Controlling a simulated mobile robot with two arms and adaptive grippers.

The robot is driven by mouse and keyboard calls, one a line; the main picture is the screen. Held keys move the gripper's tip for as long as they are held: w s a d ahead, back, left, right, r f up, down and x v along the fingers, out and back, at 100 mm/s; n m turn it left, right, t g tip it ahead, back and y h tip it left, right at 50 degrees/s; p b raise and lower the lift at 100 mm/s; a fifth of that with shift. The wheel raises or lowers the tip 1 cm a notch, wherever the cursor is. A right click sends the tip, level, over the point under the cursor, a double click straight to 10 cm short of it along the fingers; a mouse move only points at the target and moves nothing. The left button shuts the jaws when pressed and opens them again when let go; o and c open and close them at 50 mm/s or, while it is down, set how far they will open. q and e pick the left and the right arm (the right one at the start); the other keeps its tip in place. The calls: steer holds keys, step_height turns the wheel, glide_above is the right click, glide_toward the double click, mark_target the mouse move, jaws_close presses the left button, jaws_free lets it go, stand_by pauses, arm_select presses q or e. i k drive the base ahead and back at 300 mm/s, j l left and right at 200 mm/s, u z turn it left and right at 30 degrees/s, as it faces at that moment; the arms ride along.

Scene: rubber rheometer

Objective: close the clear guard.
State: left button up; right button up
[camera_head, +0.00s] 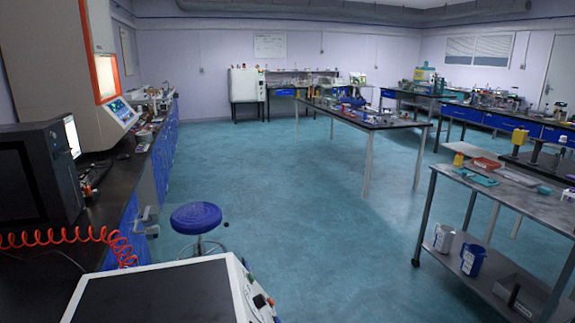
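A tall beige machine (45,75) stands on the dark bench at the upper left, cut off by the picture's edge. It has an orange-edged, lit opening (104,76) and a tilted touch screen (121,112) below it. I cannot make out a clear guard on it, so I cannot tell how a guard stands. Neither of my grippers can be made out in this view.
A black box-shaped unit (35,175) and a coiled red hose (75,236) are at the left. A white-edged machine (165,290) fills the bottom foreground. A blue stool (196,217) stands beyond it. A steel cart (510,190) is at right. The middle floor is clear.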

mark_target(145, 217)
steer(key=i+l+z, duration=0.15)
steer(key=l, duration=0.3)
steer(key=i+l+z, duration=0.15)
steer(key=l, duration=0.25)
steer(key=i+l+z, duration=0.2)
steer(key=i+l, duration=0.25)
steer(key=i+l+z, duration=0.25)
steer(key=i, duration=0.4)
steer(key=i+u, duration=0.35)
steer(key=i+l+u, duration=0.1)
steer(key=i+u, duration=0.2)
steer(key=i+l+u, duration=0.15)
steer(key=i+u, duration=0.45)
steer(key=u, duration=0.25)
steer(key=i+u, duration=0.2)
steer(key=u, duration=0.3)
steer(key=i+l+u, duration=0.2)
steer(key=u, duration=0.3)
steer(key=i+l+u, duration=0.2)
steer(key=u, duration=0.25)
steer(key=i+l+u, duration=0.15)
steer(key=l+u, duration=0.2)
steer(key=u, duration=0.15)
